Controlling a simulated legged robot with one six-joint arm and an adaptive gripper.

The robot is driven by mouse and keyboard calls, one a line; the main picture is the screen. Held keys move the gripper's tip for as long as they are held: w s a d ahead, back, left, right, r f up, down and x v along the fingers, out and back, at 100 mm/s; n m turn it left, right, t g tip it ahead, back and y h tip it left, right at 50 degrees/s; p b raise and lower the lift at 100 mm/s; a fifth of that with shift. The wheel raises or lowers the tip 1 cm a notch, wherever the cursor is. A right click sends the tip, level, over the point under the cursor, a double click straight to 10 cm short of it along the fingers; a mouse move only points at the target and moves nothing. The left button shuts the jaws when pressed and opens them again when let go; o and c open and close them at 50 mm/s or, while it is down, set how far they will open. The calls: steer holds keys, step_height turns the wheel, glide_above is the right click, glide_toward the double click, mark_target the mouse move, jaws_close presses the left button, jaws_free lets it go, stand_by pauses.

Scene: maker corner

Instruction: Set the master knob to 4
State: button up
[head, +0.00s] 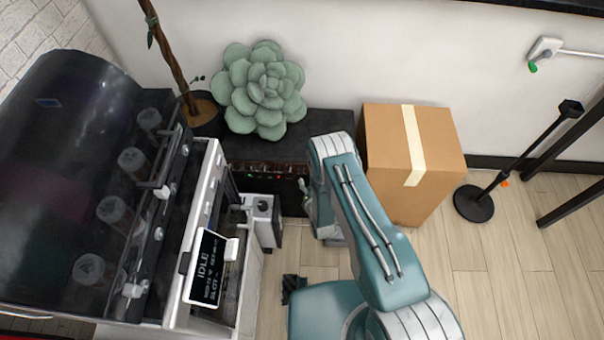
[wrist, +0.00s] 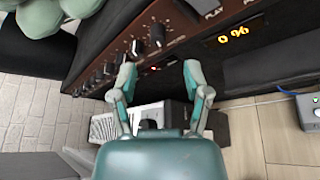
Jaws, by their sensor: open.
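A dark unit with a brown control panel (wrist: 178,36) fills the upper part of the wrist view, with several dark knobs along it. A larger black knob (wrist: 157,36) stands just beyond my fingertips; I cannot read which knob is the master. An amber display (wrist: 233,35) on the front reads "0 %". My gripper (wrist: 158,73) is open and empty, its two teal fingertips apart in front of the panel, touching no knob that I can see. In the head view the panel (head: 268,168) is small, and my arm hides its right side.
A dark-hooded machine (head: 85,190) with an "IDLE" screen (head: 208,268) stands at the left.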

mark_target(301, 172)
steer(key=x, duration=0.6)
steer(key=shift+w+a, duration=0.2)
jaws_close()
